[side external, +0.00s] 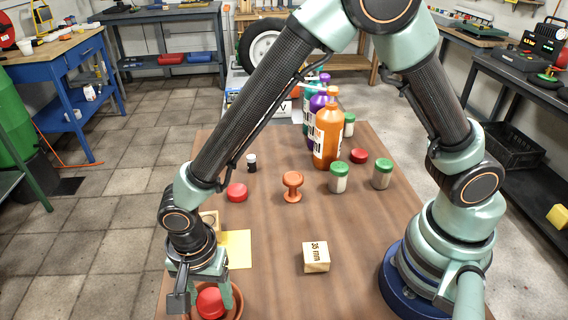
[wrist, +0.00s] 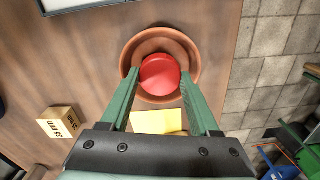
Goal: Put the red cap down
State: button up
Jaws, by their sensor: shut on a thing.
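The red cap (side external: 210,302) is between the fingers of my gripper (side external: 205,293) at the lower left of the side view. In the wrist view the cap (wrist: 160,74) is round and bright red, with a green fingertip against each side of it. My gripper (wrist: 160,80) is shut on it. A round terracotta dish (side external: 238,312) lies under the cap, and its rim (wrist: 150,36) surrounds the cap in the wrist view. I cannot tell whether the cap touches the dish's bottom.
A yellow sheet (side external: 238,249) and a wooden block marked 35 mm (side external: 316,257) lie nearby. The table's middle is mostly clear.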

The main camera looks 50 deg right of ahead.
aim_at(210, 299)
jog(key=shift+f, duration=0.5)
jog(key=o, duration=1)
jog(key=shift+f, duration=0.1)
jog(key=shift+o, duration=0.2)
notch_tip(210, 299, up, 12)
jog(key=w+d+r+n+t+y, duration=0.1)
jog(key=w+d+r+n, duration=0.2)
jog(key=d, duration=0.4)
jog(key=w+d+r+n+t, duration=0.1)
jog(key=d+r+n+t, duration=0.1)
jog(key=d+r, duration=0.5)
jog(key=s+d+r+n+t, duration=0.1)
jog(key=s+d+n, duration=0.1)
jog(key=d, duration=0.5)
jog(key=s+d+n+t+h, duration=0.1)
jog(key=d+n, duration=0.3)
jog(key=d, duration=0.3)
jog(key=shift+s+d+r+t, duration=0.15)
jog(key=shift+s+r+t, duration=0.15)
jog(key=shift+s+r, duration=0.1)
